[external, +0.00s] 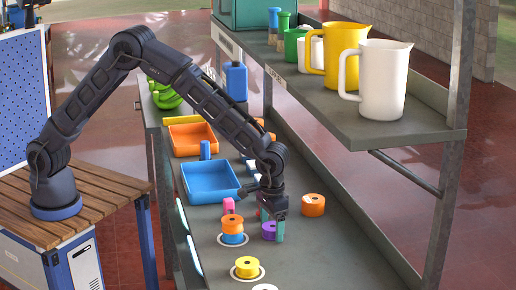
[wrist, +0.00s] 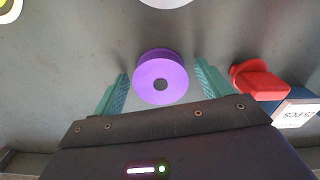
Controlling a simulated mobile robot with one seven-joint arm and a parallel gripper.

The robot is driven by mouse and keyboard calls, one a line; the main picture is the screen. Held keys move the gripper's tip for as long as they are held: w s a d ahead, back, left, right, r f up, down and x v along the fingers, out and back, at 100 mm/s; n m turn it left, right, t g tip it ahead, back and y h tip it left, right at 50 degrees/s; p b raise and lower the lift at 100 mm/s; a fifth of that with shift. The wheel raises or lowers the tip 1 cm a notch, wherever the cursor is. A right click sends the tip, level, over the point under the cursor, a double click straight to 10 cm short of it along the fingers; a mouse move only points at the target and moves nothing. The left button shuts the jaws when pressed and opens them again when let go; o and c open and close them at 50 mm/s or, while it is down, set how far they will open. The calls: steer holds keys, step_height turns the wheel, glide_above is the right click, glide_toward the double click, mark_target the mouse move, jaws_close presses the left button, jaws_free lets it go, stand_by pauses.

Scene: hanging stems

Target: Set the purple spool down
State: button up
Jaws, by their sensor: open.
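The purple spool (external: 268,231) stands on the grey bench top under my gripper, partly hidden by a teal finger in the external view. In the wrist view the purple spool (wrist: 160,76) shows its round flange and central hole. It sits between my two teal fingertips, with a visible gap on each side. My gripper (wrist: 162,72) is open and low over the bench. In the external view my gripper (external: 273,225) points down at the spool. Whether the spool's underside fully touches the bench is hard to see.
An orange spool (external: 232,221) on a blue spool stands to the left. A yellow spool (external: 247,267) sits on a white ring in front; another orange spool (external: 313,205) is at right. A red object (wrist: 260,80) lies near the right finger. A blue tray (external: 211,182) is behind.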

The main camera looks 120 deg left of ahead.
mark_target(272, 227)
steer(key=shift+r, duration=0.1)
step_height(272, 227, up, 11)
steer(key=s+d+r+m+t, duration=0.1)
steer(key=s+d+r+m, duration=0.35)
steer(key=s+r, duration=0.8)
steer(key=s+d+r+m+t, duration=0.1)
steer(key=s+d+r, duration=0.3)
steer(key=s, duration=0.3)
steer(key=s+d+r, duration=0.3)
steer(key=s+r, duration=0.2)
steer(key=s, duration=0.2)
steer(key=s+d+f+m+t, duration=0.1)
steer(key=s+d+f+m, duration=0.1)
steer(key=s, duration=1.1)
steer(key=s+d+f+m+t, duration=0.1)
steer(key=s+d+m, duration=0.2)
steer(key=s, duration=1.1)
steer(key=shift+d+f+m+t, duration=0.3)
steer(key=shift+d+f+m, duration=0.05)
steer(key=shift+d, duration=0.1)
steer(key=shift+o, duration=1.4)
